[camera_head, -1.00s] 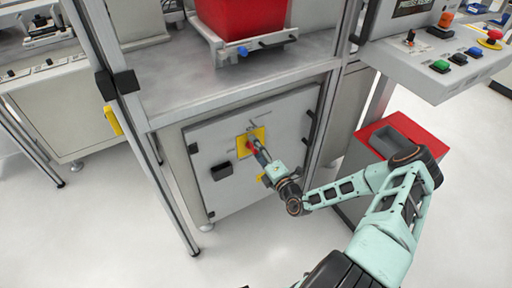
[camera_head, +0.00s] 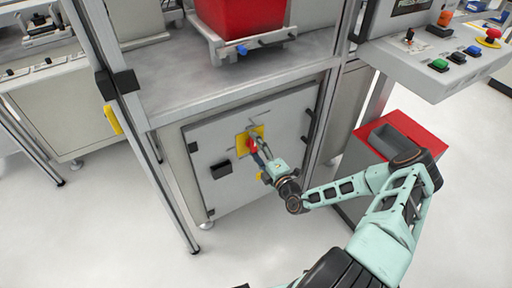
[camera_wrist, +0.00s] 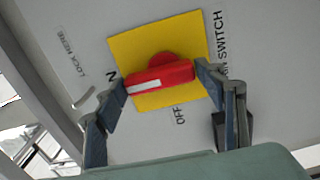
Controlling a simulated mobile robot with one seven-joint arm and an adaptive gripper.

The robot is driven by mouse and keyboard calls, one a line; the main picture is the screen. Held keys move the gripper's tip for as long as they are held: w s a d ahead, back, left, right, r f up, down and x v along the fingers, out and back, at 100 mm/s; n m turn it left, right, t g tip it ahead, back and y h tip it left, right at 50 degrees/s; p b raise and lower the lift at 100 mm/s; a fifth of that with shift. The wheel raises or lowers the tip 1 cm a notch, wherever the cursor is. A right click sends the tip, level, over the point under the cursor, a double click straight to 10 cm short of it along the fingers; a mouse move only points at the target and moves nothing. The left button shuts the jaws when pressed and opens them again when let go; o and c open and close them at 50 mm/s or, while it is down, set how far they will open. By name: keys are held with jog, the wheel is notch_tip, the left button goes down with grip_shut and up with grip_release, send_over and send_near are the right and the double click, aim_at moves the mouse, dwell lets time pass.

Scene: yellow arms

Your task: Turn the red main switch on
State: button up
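The red main switch (camera_wrist: 160,76) is a knob with a bar handle on a yellow plate (camera_wrist: 150,38) on the grey cabinet door. It also shows small in the head view (camera_head: 253,145). The handle lies nearly level in the wrist view; its white stripe is at the left end, beside a partly hidden label ending in "N". "OFF" is printed below the handle. My gripper (camera_wrist: 161,78) has one finger at each end of the handle, and both fingertips appear to touch it. The left finger covers part of the label. It also shows in the head view (camera_head: 262,151).
The cabinet door (camera_head: 225,190) has a black latch (camera_head: 221,169) left of the switch. A frame post (camera_head: 160,160) stands at left. A grey bin with a red top (camera_head: 380,135) stands right of the door, near my arm. A button panel (camera_head: 440,60) juts out above it.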

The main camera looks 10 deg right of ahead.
jog(key=shift+o, duration=1.4)
jog(key=shift+d, duration=0.1)
jog(key=v, duration=1.2)
